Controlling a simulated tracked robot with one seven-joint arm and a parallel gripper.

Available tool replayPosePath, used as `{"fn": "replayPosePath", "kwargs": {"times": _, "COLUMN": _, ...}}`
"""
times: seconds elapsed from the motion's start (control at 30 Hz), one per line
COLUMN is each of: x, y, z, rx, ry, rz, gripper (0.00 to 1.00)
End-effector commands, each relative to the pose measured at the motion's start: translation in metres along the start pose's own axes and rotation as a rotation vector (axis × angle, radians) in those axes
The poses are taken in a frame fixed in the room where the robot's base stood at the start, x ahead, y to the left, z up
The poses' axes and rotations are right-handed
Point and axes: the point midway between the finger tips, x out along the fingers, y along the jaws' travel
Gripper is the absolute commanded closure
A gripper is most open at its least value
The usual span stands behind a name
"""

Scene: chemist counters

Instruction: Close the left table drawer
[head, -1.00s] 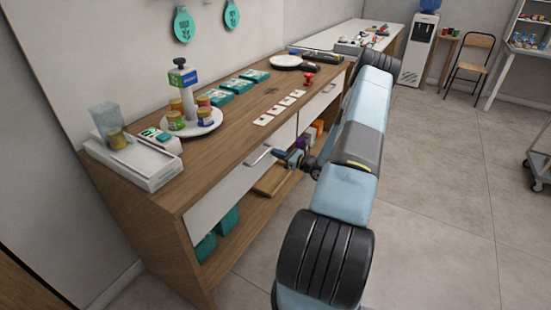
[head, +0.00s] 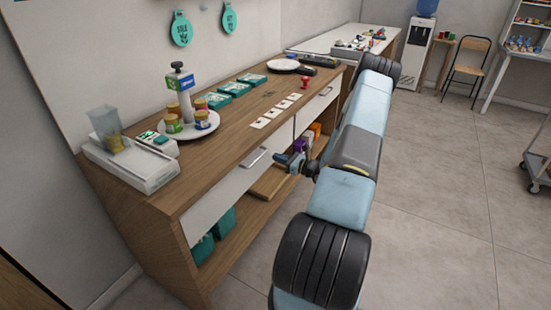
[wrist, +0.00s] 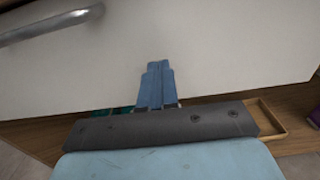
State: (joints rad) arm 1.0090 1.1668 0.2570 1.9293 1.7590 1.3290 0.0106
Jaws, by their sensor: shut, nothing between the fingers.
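The left table drawer has a wide white front (head: 222,198) under the wooden counter top, with a metal bar handle (head: 254,157). The front looks close to flush with the counter; I cannot tell whether a small gap remains. In the wrist view the white front (wrist: 220,50) fills most of the picture, with the handle (wrist: 45,28) at upper left. My gripper (head: 281,159) is beside the drawer front, right of the handle. In the wrist view its blue fingers (wrist: 158,68) are together and empty, pointing at the front. Contact with it cannot be told.
The counter top (head: 215,165) carries a white plate of jars (head: 190,127), a scale (head: 130,165), teal boxes and white cards. A second drawer (head: 318,108) is farther right. An open shelf (head: 240,235) below holds teal containers and a wooden tray.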

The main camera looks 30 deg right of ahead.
Motion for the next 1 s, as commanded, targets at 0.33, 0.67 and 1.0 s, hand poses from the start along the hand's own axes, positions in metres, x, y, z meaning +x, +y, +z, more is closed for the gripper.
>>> {"fn": "replayPosePath", "kwargs": {"times": 0.33, "x": -0.072, "y": -0.003, "z": -0.001, "rx": 0.002, "ry": 0.004, "rz": -0.007, "gripper": 1.00}}
{"fn": "replayPosePath", "kwargs": {"times": 0.67, "x": -0.105, "y": -0.002, "z": -0.001, "rx": 0.001, "ry": 0.004, "rz": -0.003, "gripper": 1.00}}
{"fn": "replayPosePath", "kwargs": {"times": 1.0, "x": -0.103, "y": 0.002, "z": 0.005, "rx": -0.011, "ry": 0.009, "rz": 0.019, "gripper": 1.00}}
